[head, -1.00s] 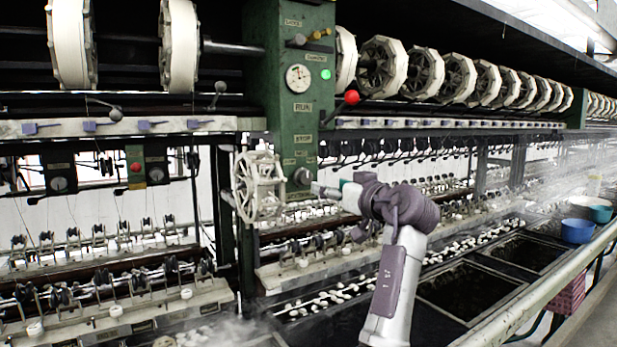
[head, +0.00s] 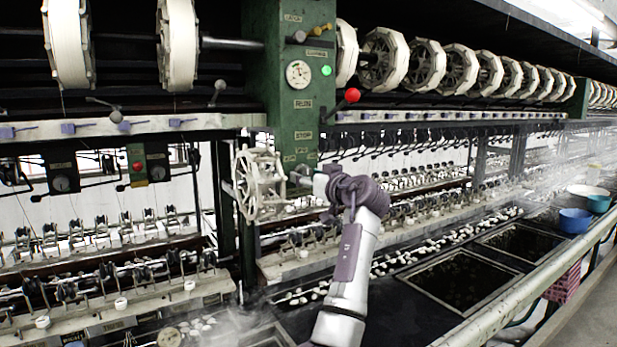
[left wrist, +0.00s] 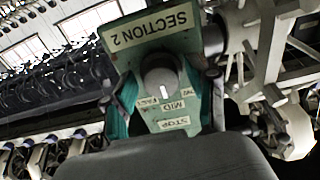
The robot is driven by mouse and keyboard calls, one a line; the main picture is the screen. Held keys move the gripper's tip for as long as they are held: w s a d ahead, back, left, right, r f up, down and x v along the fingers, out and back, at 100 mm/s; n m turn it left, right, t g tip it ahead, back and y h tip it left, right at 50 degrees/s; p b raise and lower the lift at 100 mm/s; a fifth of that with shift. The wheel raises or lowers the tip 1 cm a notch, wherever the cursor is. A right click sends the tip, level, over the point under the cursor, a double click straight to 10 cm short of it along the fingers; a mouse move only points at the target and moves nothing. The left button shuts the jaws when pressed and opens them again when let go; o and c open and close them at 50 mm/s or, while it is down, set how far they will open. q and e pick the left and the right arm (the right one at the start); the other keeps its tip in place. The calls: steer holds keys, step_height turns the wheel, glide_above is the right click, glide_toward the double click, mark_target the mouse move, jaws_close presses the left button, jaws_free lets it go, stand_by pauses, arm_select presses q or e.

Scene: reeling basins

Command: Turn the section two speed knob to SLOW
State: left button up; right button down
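The section two knob (left wrist: 160,74) is round and grey with a white pointer mark, on a pale green plate (left wrist: 150,32) lettered SECTION 2, upside down in the left wrist view. The pointer aims between the FAST and MID labels; the SLOW label is partly hidden and STOP is farther out. My left gripper (left wrist: 164,104) has teal-padded fingers on either side of the knob, seemingly apart from it. In the head view my left gripper (head: 308,182) is at the lower green column (head: 298,110), hiding the knob. My right gripper is not in view.
A white spoked reel (head: 258,185) stands close left of my gripper. A red ball-ended lever (head: 352,95) sticks out above it. Dark basins (head: 460,282) lie below right, with blue (head: 575,221) and teal (head: 599,203) bowls beyond.

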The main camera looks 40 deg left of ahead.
arm_select(q)
steer(key=shift+r, duration=0.1)
steer(key=c, duration=0.9)
steer(key=shift+o, duration=0.2)
steer(key=shift+r+n+b, duration=0.15)
steer(key=shift+n+b, duration=3.2)
steer(key=shift+n, duration=1.15)
